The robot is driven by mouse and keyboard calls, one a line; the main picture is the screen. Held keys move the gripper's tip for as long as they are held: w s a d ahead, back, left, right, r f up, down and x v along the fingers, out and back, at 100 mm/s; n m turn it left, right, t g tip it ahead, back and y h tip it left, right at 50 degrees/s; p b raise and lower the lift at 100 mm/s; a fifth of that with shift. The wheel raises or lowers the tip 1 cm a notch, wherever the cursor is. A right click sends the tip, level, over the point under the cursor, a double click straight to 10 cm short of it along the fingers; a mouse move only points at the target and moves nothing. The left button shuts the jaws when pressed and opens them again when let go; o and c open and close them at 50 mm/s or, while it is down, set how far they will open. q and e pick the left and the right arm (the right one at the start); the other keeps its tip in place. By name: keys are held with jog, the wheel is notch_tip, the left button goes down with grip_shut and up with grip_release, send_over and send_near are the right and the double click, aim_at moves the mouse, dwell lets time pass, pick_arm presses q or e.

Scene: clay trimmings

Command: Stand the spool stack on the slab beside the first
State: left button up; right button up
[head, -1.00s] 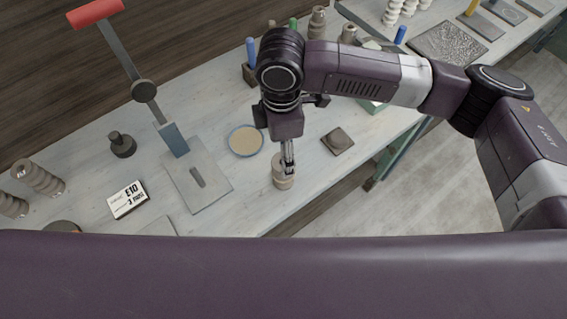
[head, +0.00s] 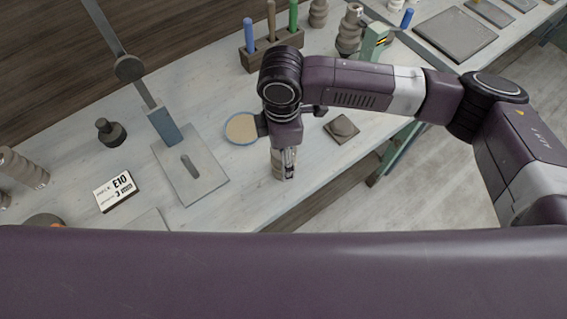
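A beige-grey spool stack (head: 277,166) stands upright near the front edge of the workbench. My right gripper (head: 288,173) points down at it, its fingers overlapping the stack's right side and hiding part of it. I cannot tell whether the fingers are closed on it. A grey slab (head: 214,176) with a raised grey strip lies left of the gripper, under a lever with a blue block. Another flat grey slab (head: 455,35) lies at the back right. Other ridged stacks lie at the left edge (head: 24,167) and stand at the back (head: 349,30). My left gripper is out of view.
A round blue-rimmed dish (head: 241,128) is just behind the gripper. A small dark square piece (head: 341,128) lies right of it. A holder with coloured handles (head: 268,53) stands behind.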

jog(key=shift+d+f+p, duration=0.15)
jog(key=shift+f+p, duration=0.45)
jog(key=shift+f, duration=1.8)
jog(key=c, duration=1.4)
jog(key=shift+r, duration=0.1)
jog(key=shift+c, duration=0.2)
